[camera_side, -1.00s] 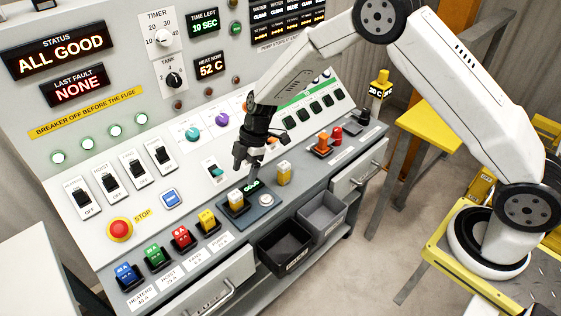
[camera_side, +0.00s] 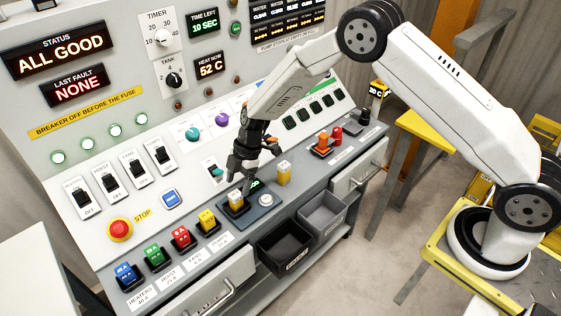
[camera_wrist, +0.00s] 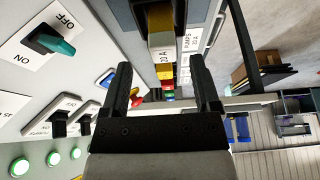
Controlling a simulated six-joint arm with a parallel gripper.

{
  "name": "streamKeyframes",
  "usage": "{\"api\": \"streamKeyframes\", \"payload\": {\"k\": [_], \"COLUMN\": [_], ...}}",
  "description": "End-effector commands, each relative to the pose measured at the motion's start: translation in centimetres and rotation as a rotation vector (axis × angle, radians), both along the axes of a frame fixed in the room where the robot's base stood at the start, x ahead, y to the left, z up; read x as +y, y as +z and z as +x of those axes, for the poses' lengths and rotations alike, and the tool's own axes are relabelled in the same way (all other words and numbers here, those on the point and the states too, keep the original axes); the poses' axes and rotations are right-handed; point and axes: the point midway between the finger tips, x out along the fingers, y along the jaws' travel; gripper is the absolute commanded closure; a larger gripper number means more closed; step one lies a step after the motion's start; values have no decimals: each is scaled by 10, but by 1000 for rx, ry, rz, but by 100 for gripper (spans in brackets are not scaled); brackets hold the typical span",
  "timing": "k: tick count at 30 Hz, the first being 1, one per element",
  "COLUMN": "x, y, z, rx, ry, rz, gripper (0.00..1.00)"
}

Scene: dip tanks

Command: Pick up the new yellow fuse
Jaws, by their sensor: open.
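A yellow fuse with a pale top (camera_side: 236,198) stands in the dark tester block on the bench. In the wrist view a yellow fuse marked 20 A (camera_wrist: 161,42) is just beyond the fingertips, roughly centred between them. My gripper (camera_side: 241,176) is open and empty, pointing down close above the tester fuse; its fingers also show in the wrist view (camera_wrist: 161,70). Another yellow fuse (camera_side: 284,174) stands on the bench to the right. A third yellow fuse (camera_side: 207,220) sits at the right end of the fuse row. No marking shows which is new.
Blue (camera_side: 127,273), green (camera_side: 155,256) and red (camera_side: 182,237) fuses sit in the row to the left. A black bin (camera_side: 284,250) and a grey bin (camera_side: 322,216) hang at the bench front. The sloped switch panel rises close behind my gripper.

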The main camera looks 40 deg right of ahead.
Motion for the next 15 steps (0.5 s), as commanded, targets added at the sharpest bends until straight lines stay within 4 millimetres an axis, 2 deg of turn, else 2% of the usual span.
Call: {"api": "streamKeyframes", "payload": {"k": [15], "x": [17], "y": [-44], "z": [-4], "rx": [2], "ry": [1], "rz": [0], "gripper": [21]}}
